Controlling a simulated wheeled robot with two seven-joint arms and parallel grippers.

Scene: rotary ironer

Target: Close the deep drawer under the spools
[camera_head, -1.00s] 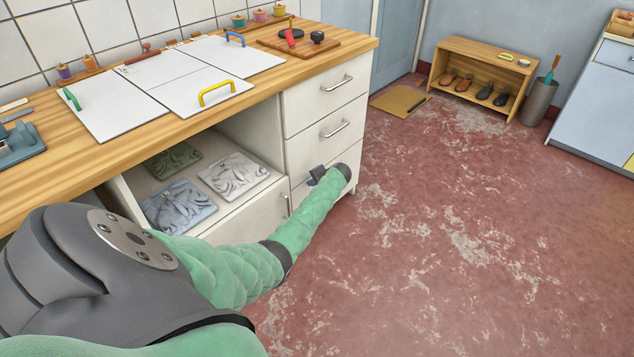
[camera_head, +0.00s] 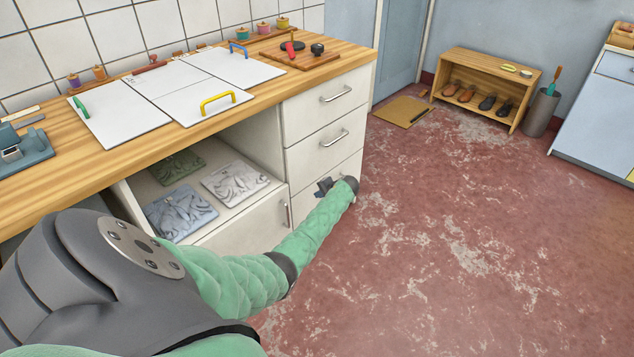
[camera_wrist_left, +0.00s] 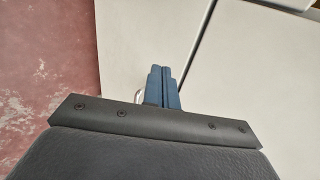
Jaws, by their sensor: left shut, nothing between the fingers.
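The lowest, deep drawer front (camera_head: 303,199) is at the bottom of the white drawer stack, right of the open shelf. It looks about flush with the fronts above, but my left arm covers much of it, so I cannot tell whether a small gap remains. My left gripper (camera_head: 324,186) is shut and empty, close in front of this drawer. In the left wrist view the shut blue fingers (camera_wrist_left: 163,84) point at a white front, beside a metal handle (camera_wrist_left: 139,96); contact is unclear. Spools (camera_head: 264,27) stand at the back of the worktop above. My right gripper is not in view.
Two upper drawers with handles (camera_head: 336,93) look shut. Folded cloths (camera_head: 235,183) lie on the open shelf, above a white door (camera_head: 250,225). A shoe rack (camera_head: 487,62) stands at the back wall.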

